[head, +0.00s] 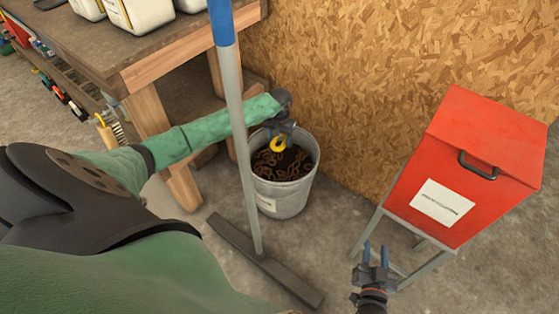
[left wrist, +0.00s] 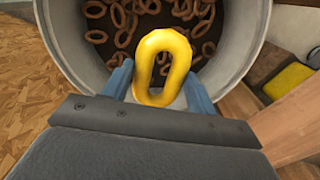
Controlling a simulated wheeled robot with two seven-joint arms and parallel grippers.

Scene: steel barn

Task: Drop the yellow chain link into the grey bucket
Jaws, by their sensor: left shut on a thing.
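The yellow chain link (head: 278,144) is held by my left gripper (head: 279,136) over the grey bucket (head: 287,205). In the left wrist view the yellow link (left wrist: 165,55) stands between the blue fingers of my left gripper (left wrist: 160,92), which are shut on it. The bucket (left wrist: 245,50) lies beyond it there, with several rusty brown links (left wrist: 120,22) inside. My right gripper (head: 376,254) is at the lower right, in front of the red box's stand. Its two blue fingers are apart and nothing shows between them.
A broom (head: 236,120) with a blue-topped handle stands in front of the bucket. A wooden workbench (head: 150,75) with white containers (head: 140,12) is at the upper left. A red box (head: 470,165) on a metal stand is at the right. A chipboard wall (head: 350,70) is behind the bucket.

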